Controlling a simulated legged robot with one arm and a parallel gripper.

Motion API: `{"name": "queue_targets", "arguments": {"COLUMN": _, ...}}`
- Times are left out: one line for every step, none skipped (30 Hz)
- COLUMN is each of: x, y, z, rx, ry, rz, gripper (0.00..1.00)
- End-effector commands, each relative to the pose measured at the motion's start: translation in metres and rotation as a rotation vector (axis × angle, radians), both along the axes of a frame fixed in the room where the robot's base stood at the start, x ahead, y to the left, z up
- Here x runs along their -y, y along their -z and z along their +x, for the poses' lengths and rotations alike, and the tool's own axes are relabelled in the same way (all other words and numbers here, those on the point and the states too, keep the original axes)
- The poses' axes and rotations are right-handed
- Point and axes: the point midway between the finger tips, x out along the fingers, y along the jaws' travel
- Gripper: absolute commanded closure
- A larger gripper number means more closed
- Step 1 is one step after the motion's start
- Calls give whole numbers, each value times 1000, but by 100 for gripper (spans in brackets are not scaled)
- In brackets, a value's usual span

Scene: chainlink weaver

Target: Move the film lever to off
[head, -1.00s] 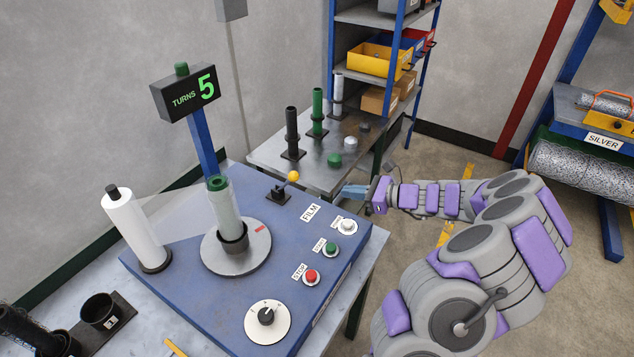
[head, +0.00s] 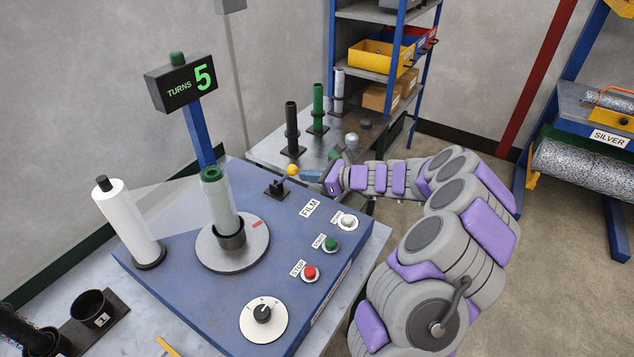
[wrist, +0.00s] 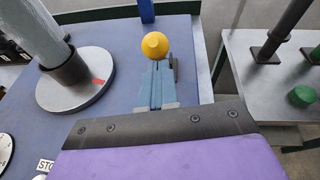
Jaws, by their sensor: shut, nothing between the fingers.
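The film lever (head: 283,181) stands on a small black base at the back right of the blue panel, behind the FILM label (head: 310,208). Its yellow ball knob (head: 292,170) tilts toward the right. My gripper (head: 305,175) is shut and empty, with its blue fingertips right beside the knob on its right. In the wrist view the yellow knob (wrist: 154,45) is just beyond the tips of my shut gripper (wrist: 157,68). I cannot tell whether they touch. The fingers hide most of the lever's base there.
The panel also bears a turntable with a wrapped roll (head: 220,205), a white film roll (head: 128,222), a red STOP button (head: 310,272), a green button (head: 331,243) and a dial (head: 264,318). A TURNS display (head: 184,84) reads 5. Black and green posts (head: 318,105) stand behind.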

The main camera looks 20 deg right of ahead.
Motion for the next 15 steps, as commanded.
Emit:
{"name": "queue_targets", "arguments": {"x": -1, "y": 0, "z": 1, "rx": 0, "ry": 0, "rz": 0, "gripper": 100}}
{"name": "queue_targets", "arguments": {"x": -1, "y": -1, "z": 1, "rx": 0, "ry": 0, "rz": 0, "gripper": 100}}
{"name": "queue_targets", "arguments": {"x": -1, "y": -1, "z": 1, "rx": 0, "ry": 0, "rz": 0, "gripper": 100}}
{"name": "queue_targets", "arguments": {"x": -1, "y": -1, "z": 1, "rx": 0, "ry": 0, "rz": 0, "gripper": 100}}
{"name": "queue_targets", "arguments": {"x": -1, "y": -1, "z": 1, "rx": 0, "ry": 0, "rz": 0, "gripper": 100}}
{"name": "queue_targets", "arguments": {"x": -1, "y": -1, "z": 1, "rx": 1, "ry": 0, "rz": -1, "gripper": 100}}
{"name": "queue_targets", "arguments": {"x": -2, "y": -1, "z": 1, "rx": 1, "ry": 1, "rz": -1, "gripper": 100}}
{"name": "queue_targets", "arguments": {"x": -2, "y": -1, "z": 1, "rx": 1, "ry": 0, "rz": -1, "gripper": 100}}
{"name": "queue_targets", "arguments": {"x": -2, "y": -1, "z": 1, "rx": 0, "ry": 0, "rz": -1, "gripper": 100}}
{"name": "queue_targets", "arguments": {"x": -2, "y": -1, "z": 1, "rx": 0, "ry": 0, "rz": -1, "gripper": 100}}
{"name": "queue_targets", "arguments": {"x": -2, "y": -1, "z": 1, "rx": 0, "ry": 0, "rz": -1, "gripper": 100}}
{"name": "queue_targets", "arguments": {"x": -2, "y": -2, "z": 1, "rx": -2, "ry": 0, "rz": -2, "gripper": 100}}
{"name": "queue_targets", "arguments": {"x": -2, "y": -2, "z": 1, "rx": -3, "ry": 0, "rz": -3, "gripper": 100}}
{"name": "queue_targets", "arguments": {"x": -2, "y": -3, "z": 1, "rx": -5, "ry": -1, "rz": -4, "gripper": 100}}
{"name": "queue_targets", "arguments": {"x": -2, "y": -3, "z": 1, "rx": -8, "ry": 0, "rz": -6, "gripper": 100}}
